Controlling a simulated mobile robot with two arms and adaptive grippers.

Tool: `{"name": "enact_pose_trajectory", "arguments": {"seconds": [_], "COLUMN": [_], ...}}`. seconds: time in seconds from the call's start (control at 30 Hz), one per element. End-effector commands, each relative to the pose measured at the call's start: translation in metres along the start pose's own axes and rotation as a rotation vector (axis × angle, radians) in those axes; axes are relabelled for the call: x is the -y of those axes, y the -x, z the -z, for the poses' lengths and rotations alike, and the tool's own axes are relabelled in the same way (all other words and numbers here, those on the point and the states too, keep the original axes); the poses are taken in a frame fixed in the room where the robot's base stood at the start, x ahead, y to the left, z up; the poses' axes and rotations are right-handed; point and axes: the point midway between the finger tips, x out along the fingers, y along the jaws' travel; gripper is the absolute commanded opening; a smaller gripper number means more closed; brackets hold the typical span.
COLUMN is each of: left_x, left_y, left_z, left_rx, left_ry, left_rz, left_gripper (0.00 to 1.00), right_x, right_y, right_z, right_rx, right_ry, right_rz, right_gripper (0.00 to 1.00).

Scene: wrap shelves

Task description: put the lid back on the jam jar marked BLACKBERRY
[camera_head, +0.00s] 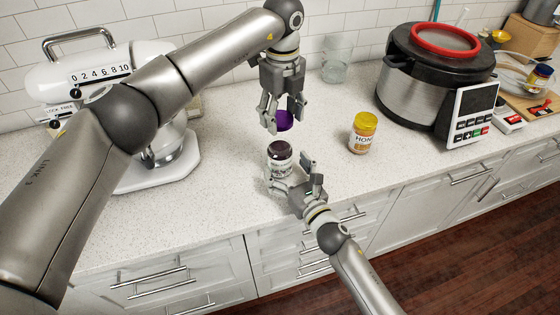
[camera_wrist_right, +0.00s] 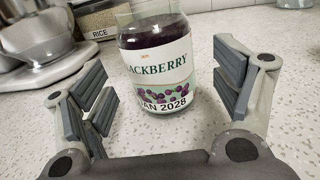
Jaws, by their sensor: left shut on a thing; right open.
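The jam jar marked BLACKBERRY (camera_head: 279,160) stands upright on the counter, with dark contents and no lid on its mouth. Its label also shows in the right wrist view (camera_wrist_right: 156,70). My left gripper (camera_head: 272,118) is shut on the purple lid (camera_head: 285,120) and holds it above and a little behind the jar; its fingers hide part of the lid. My right gripper (camera_head: 292,175) is open in front of the jar. In the right wrist view the jar stands beyond and between the spread fingers (camera_wrist_right: 168,110), and I see no finger touching it.
A honey jar (camera_head: 363,132) with a yellow lid stands right of the jam jar. A glass (camera_head: 336,62) stands behind. A white kitchen scale or mixer (camera_head: 150,165) is at left, a large cooker (camera_head: 425,75) at right. The counter's front edge runs close below my right gripper.

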Motion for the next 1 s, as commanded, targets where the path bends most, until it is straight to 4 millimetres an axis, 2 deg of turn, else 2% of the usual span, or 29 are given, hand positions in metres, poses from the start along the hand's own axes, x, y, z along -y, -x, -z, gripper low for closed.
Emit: {"name": "enact_pose_trajectory", "arguments": {"seconds": [0.1, 0.3, 0.7, 0.77, 1.0], "left_x": [0.0, 0.0, 0.0, 0.0, 0.0], "left_y": [0.0, 0.0, 0.0, 0.0, 0.0], "left_z": [0.0, 0.0, 0.0, 0.0, 0.0], "left_rx": [0.0, 0.0, 0.0, 0.0, 0.0], "left_ry": [0.0, 0.0, 0.0, 0.0, 0.0], "left_rz": [0.0, 0.0, 0.0, 0.0, 0.0], "left_gripper": [0.49, 0.49, 0.49, 0.49, 0.49], "right_x": [0.0, 0.0, 0.0, 0.0, 0.0], "right_y": [-0.021, -0.039, -0.044, -0.044, -0.043], "right_z": [-0.001, -0.001, 0.0, 0.0, 0.0], "right_rx": [0.001, 0.001, 0.0, 0.0, 0.0], "right_ry": [-0.002, -0.001, -0.001, -0.001, -0.001], "right_rz": [0.0, 0.0, 0.0, 0.0, 0.0], "right_gripper": [0.84, 0.84, 0.84, 0.79, 0.48]}}
